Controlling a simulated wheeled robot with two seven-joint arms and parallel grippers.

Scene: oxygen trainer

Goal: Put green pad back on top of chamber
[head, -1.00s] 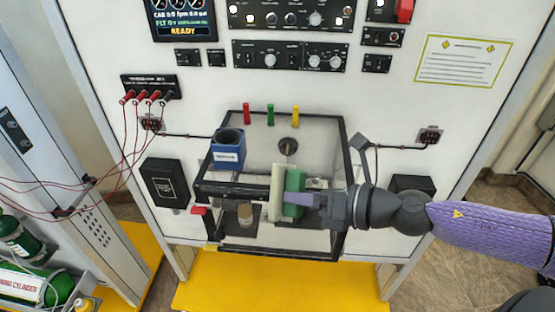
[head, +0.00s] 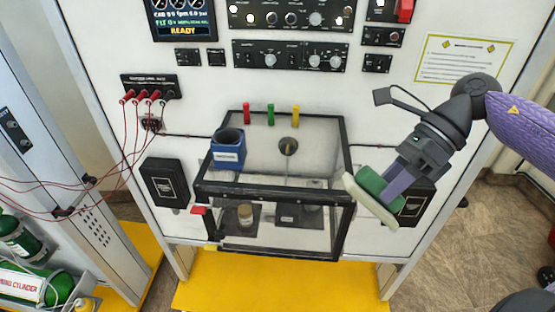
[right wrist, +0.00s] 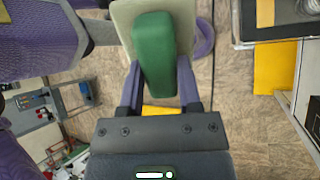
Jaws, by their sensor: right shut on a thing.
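The green pad (head: 371,181) is a green block with a flat cream plate on its lower left side. My right gripper (head: 388,192) is shut on the green block and holds it in the air, tilted, just right of the chamber. In the right wrist view the green pad (right wrist: 154,55) sits between the two purple fingers (right wrist: 158,85), with the cream plate beyond it. The chamber (head: 270,190) is a clear box with black edges in front of the white panel. The pad appears clear of it. My left gripper is not in view.
A blue cup holder (head: 228,155) stands at the top left of the chamber. Red, green and yellow tabs (head: 270,114) line its back edge. The chamber's front right top is bare.

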